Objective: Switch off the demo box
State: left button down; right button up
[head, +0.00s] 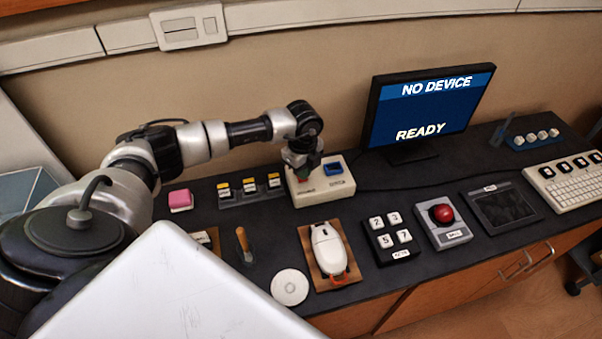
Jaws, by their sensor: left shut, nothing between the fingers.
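A cream box (338,190), which looks like the demo box, stands on the dark bench below the monitor. A blue switch or socket (333,169) sits on its right part. A green patch, with a little red by it, shows on its left part under my left gripper (304,174). My left gripper is shut and empty, pointing down over that left part and hiding some of it. I cannot tell whether the fingertips touch it. The monitor (425,108) reads "NO DEVICE" and "READY". My right gripper is not in view.
Left of the box are a switch strip (250,193) and a pink block (180,200). In front are a white mouse (327,250) on a wooden board, a number keypad (390,238) and a red button (442,213). A tablet (498,207) and a keyboard (570,183) lie right.

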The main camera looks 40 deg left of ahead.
pick_arm(q)
jog(key=shift+s+f+b, duration=0.1)
jog(key=shift+f+b, duration=0.25)
jog(key=shift+f, duration=0.25)
jog(key=shift+r, duration=0.15)
jog(key=shift+r+p, duration=0.9)
jog(key=shift+p, duration=0.05)
notch_tip(320, 180, up, 5)
jog(key=p, duration=0.4)
